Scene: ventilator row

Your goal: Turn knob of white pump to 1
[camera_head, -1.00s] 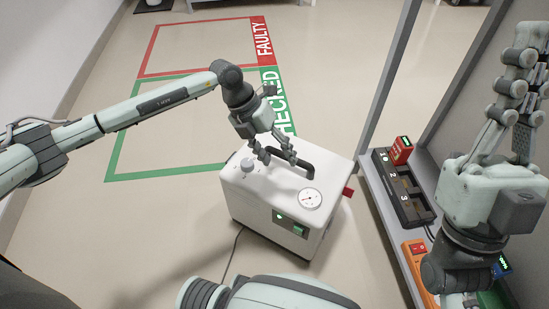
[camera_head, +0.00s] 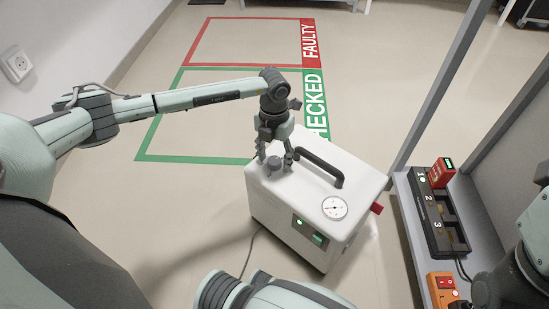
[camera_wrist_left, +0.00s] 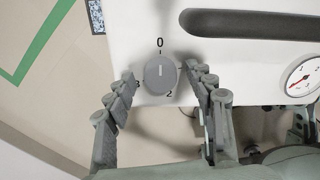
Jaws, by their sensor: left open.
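The white pump (camera_head: 270,205) stands on the floor, with a black handle, a round gauge (camera_head: 334,207) and a green-lit front panel. Its grey knob (camera_wrist_left: 160,74) is on the top face, and its white mark points up to 0. The labels 3 and 2 show beside it; the label 1 is not visible, with a finger covering part of the right side. My left gripper (camera_head: 275,161) is open over the knob, one finger on either side, with no clear contact visible. Only part of my right gripper shows at the right edge; its fingertips are out of sight.
A shelf at right holds a black charger (camera_head: 432,215) with numbered slots, a red battery (camera_head: 441,172) and an orange power strip (camera_head: 443,288). Green and red floor frames lie behind the pump, marked FAULTY and, partly hidden, "HECKED". A cable runs from the pump.

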